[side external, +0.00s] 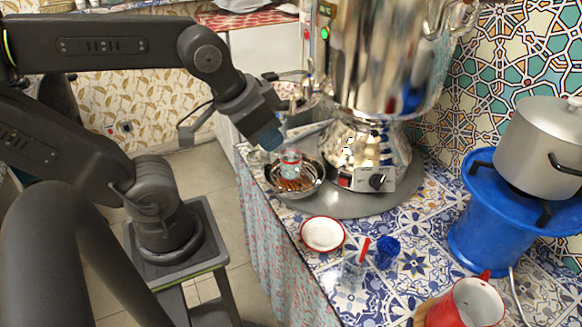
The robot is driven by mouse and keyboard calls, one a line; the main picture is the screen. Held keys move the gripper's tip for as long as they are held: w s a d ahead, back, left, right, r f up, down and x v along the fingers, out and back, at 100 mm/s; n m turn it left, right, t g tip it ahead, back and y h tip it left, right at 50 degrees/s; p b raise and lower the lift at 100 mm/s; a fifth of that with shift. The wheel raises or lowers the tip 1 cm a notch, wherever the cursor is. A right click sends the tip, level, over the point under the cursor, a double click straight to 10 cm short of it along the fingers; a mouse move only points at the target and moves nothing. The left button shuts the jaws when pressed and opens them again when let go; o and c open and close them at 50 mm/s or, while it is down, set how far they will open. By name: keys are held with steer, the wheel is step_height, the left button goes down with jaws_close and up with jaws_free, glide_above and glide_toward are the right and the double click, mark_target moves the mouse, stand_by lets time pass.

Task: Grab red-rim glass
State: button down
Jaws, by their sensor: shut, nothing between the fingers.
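A small clear glass with a red rim (290,161) stands in a shallow metal bowl (318,185) at the foot of the samovar. My gripper (272,142) is above and slightly left of this glass, pointing down towards it. The gripper is shut and empty. Its fingertips are small and hard to make out here, and I cannot tell whether they touch the glass. Another clear glass (353,268) with a red piece at its top stands on the tiled counter, left of a blue cup (387,252).
The large shiny samovar (365,140) stands right behind the bowl. A white, red-rimmed dish (322,234) lies near the counter's front edge. A red mug (470,303), a blue burner (490,235) and a pot (540,150) are at right.

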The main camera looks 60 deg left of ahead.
steer(key=shift+c, duration=0.8)
jaws_free()
steer(key=n+g+y, duration=0.4)
steer(key=n+y, duration=0.2)
steer(key=n, duration=1)
glide_toward(290, 157)
steer(key=f, duration=0.3)
steer(key=shift+a+f, duration=0.2)
steer(key=shift+a, duration=0.05)
steer(key=shift+a+x, duration=0.25)
steer(key=shift+x, duration=2.3)
